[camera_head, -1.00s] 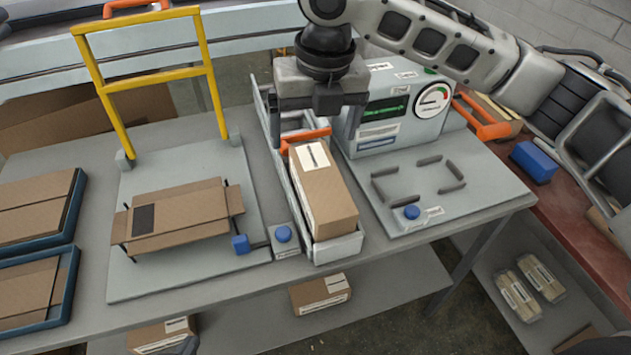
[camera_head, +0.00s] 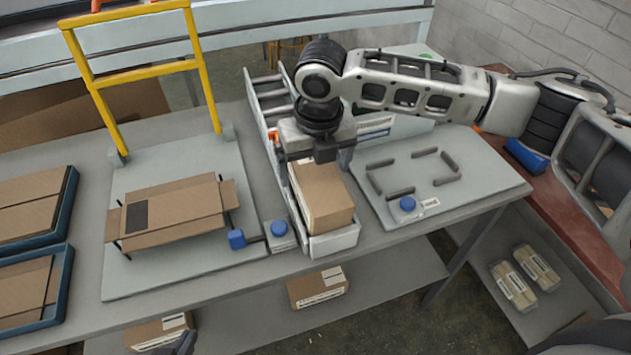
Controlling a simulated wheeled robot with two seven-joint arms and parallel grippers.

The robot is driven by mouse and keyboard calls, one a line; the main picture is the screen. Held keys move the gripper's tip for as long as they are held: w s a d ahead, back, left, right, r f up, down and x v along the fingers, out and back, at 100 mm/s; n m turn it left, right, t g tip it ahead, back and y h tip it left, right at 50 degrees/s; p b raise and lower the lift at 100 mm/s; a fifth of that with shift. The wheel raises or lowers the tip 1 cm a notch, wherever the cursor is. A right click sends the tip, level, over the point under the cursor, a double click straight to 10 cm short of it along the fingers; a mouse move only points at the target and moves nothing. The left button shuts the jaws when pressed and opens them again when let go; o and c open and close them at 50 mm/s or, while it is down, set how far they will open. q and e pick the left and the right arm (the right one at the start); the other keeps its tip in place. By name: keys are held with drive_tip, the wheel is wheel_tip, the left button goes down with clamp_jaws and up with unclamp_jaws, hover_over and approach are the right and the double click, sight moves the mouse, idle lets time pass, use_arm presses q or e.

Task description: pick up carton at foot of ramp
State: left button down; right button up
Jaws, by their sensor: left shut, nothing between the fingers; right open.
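The carton (camera_head: 325,205) is a brown box lying at the foot of the ramp (camera_head: 335,243), against the ramp's low front lip. My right gripper (camera_head: 315,168) is above the carton's far part, pointing down. Its fingers are open and apart, one to each side of the box, and the gripper hides the box's far end and top label. I cannot tell whether the fingers touch the box. Only a dark tip of my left gripper (camera_head: 186,343) shows at the bottom edge, below the table front, shut and away from the carton.
A blue button (camera_head: 279,228) stands close beside the ramp's foot. A plate with grey corner markers (camera_head: 440,182) is at right. My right arm covers much of the machine behind.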

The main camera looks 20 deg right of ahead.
drive_tip(key=shift+w+f, duration=0.15)
drive_tip(key=shift+f, duration=1.4)
drive_tip(key=c, duration=1.2)
drive_tip(key=shift+c, duration=0.3)
drive_tip(key=shift+r, duration=0.15)
